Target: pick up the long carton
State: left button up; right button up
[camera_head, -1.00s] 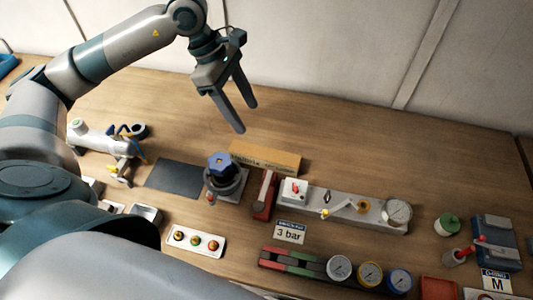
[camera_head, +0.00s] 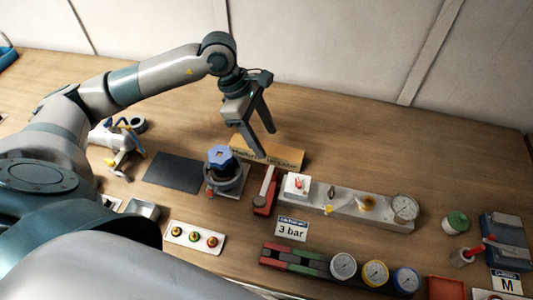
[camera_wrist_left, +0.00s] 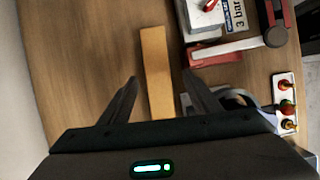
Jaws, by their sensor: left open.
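The long carton (camera_head: 287,156) is a tan, narrow box with dark lettering on its side, lying on the wooden table behind the blue-knobbed device. My left gripper (camera_head: 266,144) is open above it, and its fingers hide part of the carton in the head view. In the left wrist view the carton (camera_wrist_left: 157,75) runs lengthwise between the two spread fingers of the left gripper (camera_wrist_left: 160,82). Nothing is between the fingertips; they look apart from the carton. My right gripper is not in view.
The blue-knobbed device (camera_head: 221,158) stands close in front of the carton. A dark mat (camera_head: 174,172) lies left. The table behind is clear.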

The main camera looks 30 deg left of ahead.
aim_at(271, 148)
pick_arm(q)
jog(key=shift+d+f, duration=0.15)
jog(key=shift+f, duration=0.2)
jog(key=shift+f, duration=0.1)
jog(key=shift+w+b+x, duration=0.15)
jog(key=shift+b+x, duration=0.05)
jog(key=shift+x, duration=1.05)
jog(key=shift+w+b+x, duration=0.15)
jog(key=shift+b+x, duration=0.05)
jog(key=shift+x, duration=1.05)
jog(key=c, duration=1.2)
jog(key=shift+o, duration=0.2)
